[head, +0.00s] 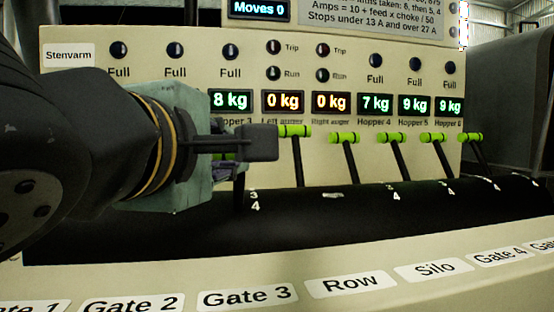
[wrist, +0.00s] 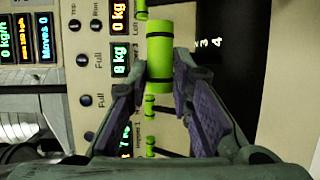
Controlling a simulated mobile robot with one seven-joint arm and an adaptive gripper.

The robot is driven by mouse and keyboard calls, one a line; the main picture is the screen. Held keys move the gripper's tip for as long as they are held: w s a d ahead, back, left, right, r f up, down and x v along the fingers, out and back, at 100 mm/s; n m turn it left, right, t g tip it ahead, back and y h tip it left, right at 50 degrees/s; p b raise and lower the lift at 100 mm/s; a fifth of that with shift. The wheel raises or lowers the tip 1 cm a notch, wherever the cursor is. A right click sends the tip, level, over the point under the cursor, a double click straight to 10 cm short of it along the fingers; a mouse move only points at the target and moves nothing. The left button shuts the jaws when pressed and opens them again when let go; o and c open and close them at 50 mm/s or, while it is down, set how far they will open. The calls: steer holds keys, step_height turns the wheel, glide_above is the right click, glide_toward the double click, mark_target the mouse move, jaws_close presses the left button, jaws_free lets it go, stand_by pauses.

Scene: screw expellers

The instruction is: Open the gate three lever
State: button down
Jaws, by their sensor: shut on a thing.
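The gate three lever is mostly hidden behind my gripper (head: 256,143) in the head view. A little of its green grip shows behind the fingers, and its dark stem (head: 240,187) comes down beside the marks 3 and 4. In the wrist view the green grip (wrist: 160,47) with dark bands lies between the fingertips of my gripper (wrist: 161,75), which is shut on it. The Gate 3 label (head: 247,297) is on the front ledge below. The Hopper 3 display (head: 230,101) reads 8 kg.
The neighbouring lever (head: 298,160) with a green grip stands close to the right of my fingertips. Several more levers stand further right, in a row before the cream panel (head: 150,60). A dark curved cover (head: 330,215) with slots lies beneath.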

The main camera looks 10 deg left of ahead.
steer(key=shift+f, duration=0.2)
steer(key=c, duration=1.4)
jaws_free()
steer(key=shift+s, duration=0.1)
steer(key=shift+c, duration=0.2)
steer(key=shift+r, duration=0.1)
step_height(320, 180, up, 10)
